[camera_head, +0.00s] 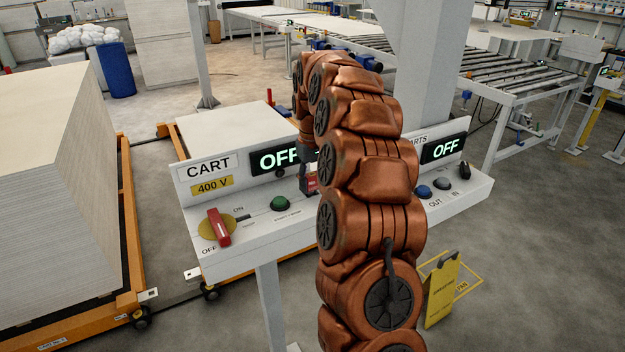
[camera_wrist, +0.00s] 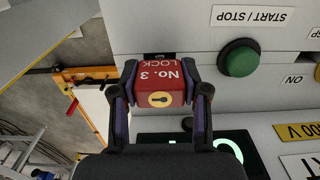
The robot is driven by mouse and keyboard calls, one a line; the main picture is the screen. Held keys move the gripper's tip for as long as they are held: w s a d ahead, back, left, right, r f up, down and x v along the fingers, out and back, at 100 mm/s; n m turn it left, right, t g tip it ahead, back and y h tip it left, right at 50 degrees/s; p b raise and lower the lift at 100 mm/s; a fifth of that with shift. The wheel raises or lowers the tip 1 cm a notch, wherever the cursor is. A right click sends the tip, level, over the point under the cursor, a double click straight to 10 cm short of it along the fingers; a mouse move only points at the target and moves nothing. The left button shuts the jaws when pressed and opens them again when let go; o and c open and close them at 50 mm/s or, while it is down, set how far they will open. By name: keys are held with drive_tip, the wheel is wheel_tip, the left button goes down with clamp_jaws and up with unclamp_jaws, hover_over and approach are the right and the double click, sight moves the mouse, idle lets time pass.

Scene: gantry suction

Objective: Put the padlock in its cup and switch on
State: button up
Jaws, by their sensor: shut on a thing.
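A red padlock (camera_wrist: 160,85) marked "No. 3 LOCK", with a brass keyhole face, sits between the two fingers of my gripper (camera_wrist: 160,98) in the wrist view. The fingers are shut on its sides. In the head view the padlock (camera_head: 311,184) and my gripper (camera_head: 309,176) are at the panel, right of the green button (camera_head: 280,203). The red switch handle (camera_head: 218,227) is on a yellow plate at the panel's left, between ON and OFF labels. The CART display (camera_head: 280,159) reads OFF. I cannot make out the cup; my arm hides the panel's middle.
A second display (camera_head: 443,149) reads OFF at the right, above a blue button (camera_head: 424,191) and a black one (camera_head: 443,184). Stacked boards (camera_head: 45,200) on an orange cart stand at left. A yellow floor sign (camera_head: 442,290) stands at lower right.

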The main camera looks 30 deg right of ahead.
drive_tip(key=shift+f+b, duration=0.4)
drive_tip(key=shift+f, duration=0.5)
drive_tip(key=o, duration=1.3)
wheel_tip(320, 180, up, 11)
drive_tip(key=shift+w+d, duration=0.1)
drive_tip(key=shift+r, duration=0.5)
drive_tip(key=shift+c, duration=0.4)
